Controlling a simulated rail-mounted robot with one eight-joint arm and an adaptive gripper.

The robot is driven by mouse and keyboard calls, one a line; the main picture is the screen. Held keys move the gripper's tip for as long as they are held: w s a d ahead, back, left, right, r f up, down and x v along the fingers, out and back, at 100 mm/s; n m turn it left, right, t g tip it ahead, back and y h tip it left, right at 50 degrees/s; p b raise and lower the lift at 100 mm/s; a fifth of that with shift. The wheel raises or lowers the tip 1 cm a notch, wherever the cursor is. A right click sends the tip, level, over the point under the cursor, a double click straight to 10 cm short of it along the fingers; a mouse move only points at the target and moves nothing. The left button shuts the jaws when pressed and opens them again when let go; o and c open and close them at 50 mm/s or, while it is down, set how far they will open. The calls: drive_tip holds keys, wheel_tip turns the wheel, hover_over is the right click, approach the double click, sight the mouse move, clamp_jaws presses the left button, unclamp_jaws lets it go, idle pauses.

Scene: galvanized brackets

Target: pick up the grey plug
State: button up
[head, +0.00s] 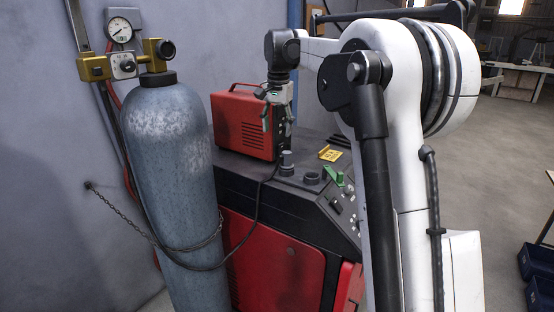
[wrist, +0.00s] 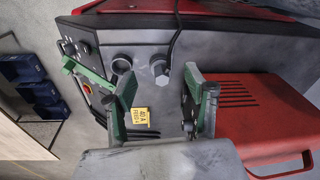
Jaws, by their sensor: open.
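The grey plug (head: 286,163) stands upright on top of the dark machine, with a black cable running from it. In the wrist view the plug (wrist: 160,71) lies between and beyond my fingertips, apart from both. My gripper (head: 277,124) hangs above the plug, pointing down, in the head view. In the wrist view my gripper (wrist: 160,92) has its two green-padded fingers wide apart with nothing between them.
A red case (head: 243,124) stands close to my gripper. A round grey socket (head: 312,178), a yellow tag (head: 330,154) and a green piece (head: 335,177) are on the machine top (head: 228,162). A blue gas cylinder (head: 172,165) stands at left, chained to the wall.

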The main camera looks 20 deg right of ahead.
drive_tip(key=m+g+p, duration=0.1)
drive_tip(key=m+p, duration=0.1)
drive_tip(key=p, duration=0.1)
hover_over(287, 152)
drive_tip(key=s+a, duration=0.1)
drive_tip(key=a, duration=0.1)
drive_tip(key=d+f, duration=0.1)
drive_tip(key=f, duration=0.6)
drive_tip(key=f+p, duration=0.1)
drive_tip(key=f, duration=0.2)
drive_tip(key=shift+w+d, duration=0.1)
drive_tip(key=shift+w, duration=0.3)
drive_tip(key=f, duration=0.1)
drive_tip(key=f+p, duration=0.1)
drive_tip(key=f, duration=0.2)
drive_tip(key=shift+w+d+f, duration=0.1)
drive_tip(key=shift+w+d, duration=0.05)
drive_tip(key=shift+d, duration=0.2)
drive_tip(key=shift+f+p, duration=0.3)
drive_tip(key=shift+f, duration=0.3)
clamp_jaws()
